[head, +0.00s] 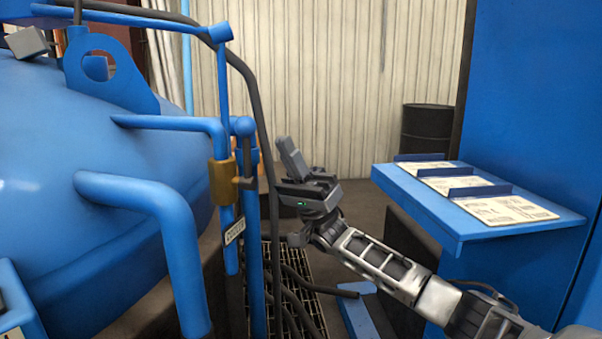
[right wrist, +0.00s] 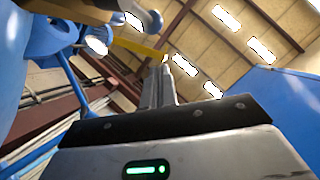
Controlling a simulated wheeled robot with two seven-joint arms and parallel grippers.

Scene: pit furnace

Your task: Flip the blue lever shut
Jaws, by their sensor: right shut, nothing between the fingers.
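A brass valve body (head: 222,182) sits on a thin blue pipe beside the big blue furnace vessel. A dark stem joins it on the right to an upright blue bar (head: 246,150) with a rounded top, which looks like the blue lever; I cannot tell this for certain. My right gripper (head: 288,152) is shut and empty, its fingers pointing up, to the right of the bar and apart from it in the picture. In the right wrist view, the shut fingers (right wrist: 165,78) point up, with a brass fitting (right wrist: 70,14) at upper left. My left gripper is not in view.
The blue vessel (head: 90,130) with bent pipes fills the left. A black hose (head: 258,110) hangs behind the valve. A blue shelf (head: 420,208) with white plates juts out at right. A black drum (head: 427,132) stands at the back. Floor grating lies below.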

